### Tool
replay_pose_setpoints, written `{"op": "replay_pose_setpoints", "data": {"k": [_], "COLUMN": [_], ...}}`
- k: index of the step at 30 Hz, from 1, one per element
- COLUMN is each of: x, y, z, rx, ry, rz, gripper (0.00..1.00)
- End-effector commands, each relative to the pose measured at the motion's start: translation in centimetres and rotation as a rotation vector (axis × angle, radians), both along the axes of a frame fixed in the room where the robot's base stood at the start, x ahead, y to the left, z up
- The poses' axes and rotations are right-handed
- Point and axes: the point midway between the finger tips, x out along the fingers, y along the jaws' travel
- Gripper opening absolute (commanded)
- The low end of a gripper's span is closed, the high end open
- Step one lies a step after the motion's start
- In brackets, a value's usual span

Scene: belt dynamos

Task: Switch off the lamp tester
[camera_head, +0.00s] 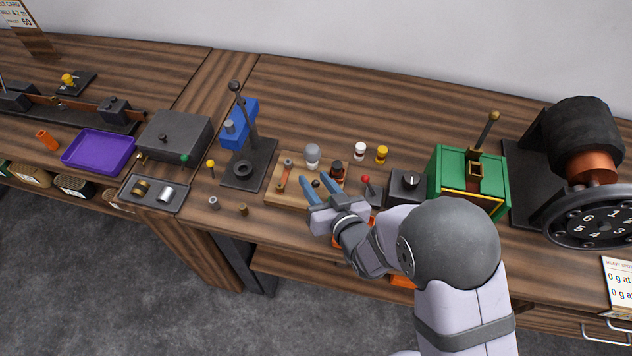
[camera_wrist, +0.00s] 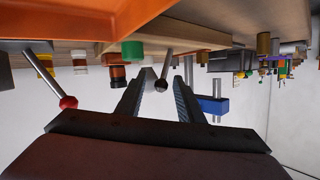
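The lamp tester seems to be the light wooden board (camera_head: 283,194) in the head view, with a grey round bulb (camera_head: 312,154) at its back. A copper-coloured strip between metal posts (camera_head: 283,176) lies at its left. My gripper (camera_head: 316,184) is open over the board's front right, its two blue fingers apart. In the wrist view, which appears upside down, a metal lever with a black ball knob (camera_wrist: 162,84) shows between the open fingers (camera_wrist: 158,90). I cannot tell whether the fingers touch it. My gripper hides part of the board. Whether the bulb is lit is unclear.
A red-knobbed lever (camera_head: 366,180) stands just right of my gripper; it also shows in the wrist view (camera_wrist: 68,102). A dark stand with a tall lever (camera_head: 246,165) is left of the board. A green box (camera_head: 487,170) stands right. Bench space behind the board is mostly clear.

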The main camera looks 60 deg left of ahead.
Motion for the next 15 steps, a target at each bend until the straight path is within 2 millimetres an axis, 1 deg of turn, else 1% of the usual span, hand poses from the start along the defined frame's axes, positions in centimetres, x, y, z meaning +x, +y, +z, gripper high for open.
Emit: {"op": "replay_pose_setpoints", "data": {"k": [9,15], "x": [-0.1,-0.2], "y": [-0.1,-1.4], "z": [0.0,0.4], "rx": [-0.001,0.0], "ry": [0.0,-0.001], "rz": [0.001,0.001], "gripper": [0.34,0.34]}}
